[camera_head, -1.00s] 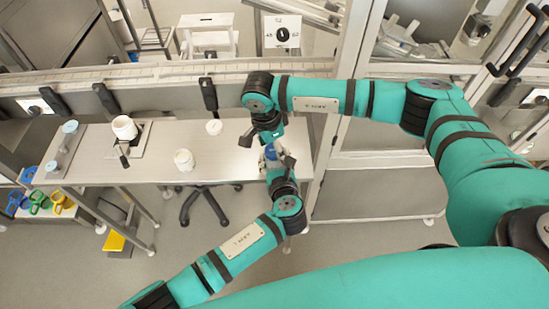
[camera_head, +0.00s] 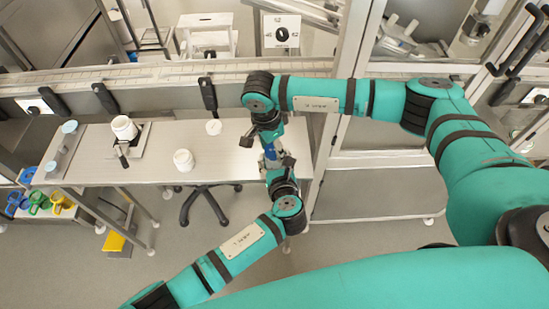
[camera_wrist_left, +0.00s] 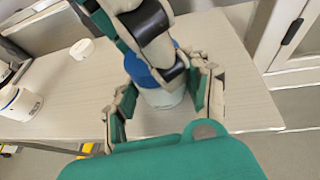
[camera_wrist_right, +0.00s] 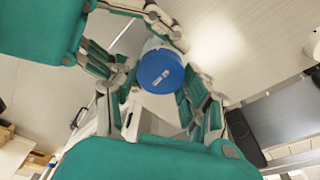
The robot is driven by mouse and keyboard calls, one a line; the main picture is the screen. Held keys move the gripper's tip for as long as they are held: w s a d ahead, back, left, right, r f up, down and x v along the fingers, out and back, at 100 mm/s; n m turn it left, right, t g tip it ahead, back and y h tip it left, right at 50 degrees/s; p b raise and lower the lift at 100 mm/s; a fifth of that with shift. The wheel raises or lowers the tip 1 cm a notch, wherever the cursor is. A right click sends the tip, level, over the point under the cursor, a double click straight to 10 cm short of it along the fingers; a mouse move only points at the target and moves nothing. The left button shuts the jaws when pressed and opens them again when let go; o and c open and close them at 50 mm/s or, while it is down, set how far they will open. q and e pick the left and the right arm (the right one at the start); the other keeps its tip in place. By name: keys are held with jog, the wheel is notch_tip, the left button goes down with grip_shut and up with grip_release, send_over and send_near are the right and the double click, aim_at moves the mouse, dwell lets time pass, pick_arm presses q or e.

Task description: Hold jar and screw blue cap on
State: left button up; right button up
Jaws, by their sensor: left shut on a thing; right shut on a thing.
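A white jar (camera_wrist_left: 165,98) stands between the fingers of my left gripper (camera_wrist_left: 165,95), which is shut on its sides. The blue cap (camera_wrist_right: 160,71) sits at the mouth of the jar; I cannot tell how tightly. My right gripper (camera_wrist_right: 160,88) is shut on the cap, its fingers on either side of it. In the head view, my left gripper (camera_head: 274,170) and right gripper (camera_head: 266,137) meet over the right part of the table, and they hide most of the jar and cap.
Another white jar (camera_head: 183,160) stands at the table's front edge. A small white round piece (camera_head: 213,127) lies near the back. The table (camera_head: 230,165) is bare between these and my grippers.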

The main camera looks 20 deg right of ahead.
jog(key=m, duration=0.4)
jog(key=shift+s+f+m+g, duration=0.1)
jog(key=shift+s+m+g, duration=0.05)
jog(key=shift+m+g, duration=0.25)
grip_shut()
jog(key=shift+m, duration=0.5)
jog(key=shift+s+a, duration=0.1)
jog(key=m, duration=0.2)
jog(key=shift+m+g, duration=0.3)
jog(key=m, duration=0.3)
jog(key=shift+y, duration=0.3)
jog(key=shift+m, duration=0.8)
jog(key=m, duration=0.4)
jog(key=shift+f+g+y, duration=0.15)
jog(key=shift+g+y, duration=0.15)
jog(key=shift+g, duration=0.1)
jog(key=o, duration=1.4)
grip_release()
jog(key=shift+c, duration=0.2)
